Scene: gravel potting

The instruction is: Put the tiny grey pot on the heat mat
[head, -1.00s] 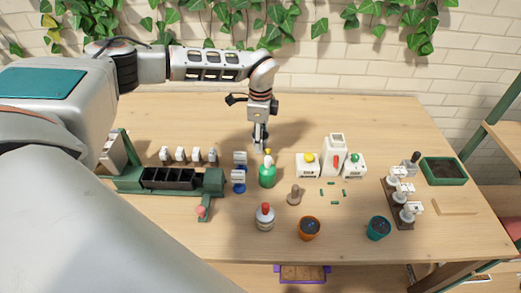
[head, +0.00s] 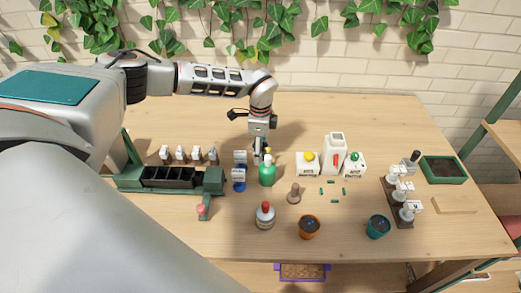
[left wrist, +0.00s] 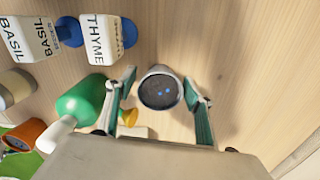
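The tiny grey pot (left wrist: 160,90) shows in the left wrist view, with a pale rim, dark soil and small blue specks. It stands on the wooden table between the fingers of my left gripper (left wrist: 161,88). The fingers are apart on either side of the pot, with no clear contact. In the head view my left gripper (head: 259,157) points down just behind the green spray bottle (head: 267,174), and I cannot make out the grey pot there. I cannot identify a heat mat for sure. My right gripper is not in view.
Seed-label blocks (head: 239,170) stand left of the bottle. A red-capped bottle (head: 265,217), an orange pot (head: 309,228) and a teal pot (head: 377,227) stand in front. A green-rimmed tray (head: 464,181) is at right. The table behind the gripper is clear.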

